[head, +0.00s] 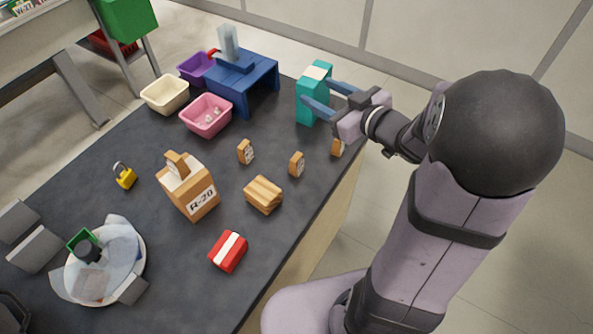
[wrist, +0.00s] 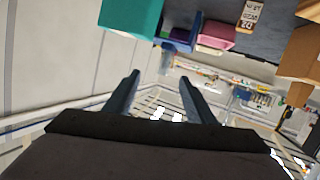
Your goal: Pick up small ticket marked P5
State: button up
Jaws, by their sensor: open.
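Several small tan tickets with white faces stand on the dark table in the head view: one left of centre (head: 246,152), one in the middle (head: 297,164) and one by the right edge (head: 338,147), partly hidden by my arm. Their marks are too small to read, so I cannot tell which is P5. A tan labelled piece (wrist: 249,15) shows at the top of the wrist view, its lettering unclear. My gripper (head: 317,90) is open and empty, its blue-grey fingers beside the teal box; both fingers show in the wrist view (wrist: 160,79).
The teal box (head: 312,97) stands close to my fingers. A blue stand (head: 243,78) and pink (head: 206,116), cream and purple bins are behind. A box marked R-20 (head: 190,190), a wooden block (head: 263,194) and a red box (head: 228,251) stand nearer.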

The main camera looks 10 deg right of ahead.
aim_at(300, 162)
jog(key=s+a+n+g+y+b, duration=0.1)
jog(key=s+a+n+y+b, duration=0.1)
jog(key=s+a+y, duration=0.4)
jog(key=shift+n+y, duration=0.3)
jog(key=f, duration=0.6)
jog(key=d+f, duration=0.1)
jog(key=f, duration=1)
jog(key=shift+d+f, duration=0.25)
jog(key=shift+f, duration=0.05)
jog(key=shift+p+x, duration=1.2)
jog(key=shift+x, duration=2.45)
jog(key=shift+f, duration=0.15)
jog(key=c, duration=1.1)
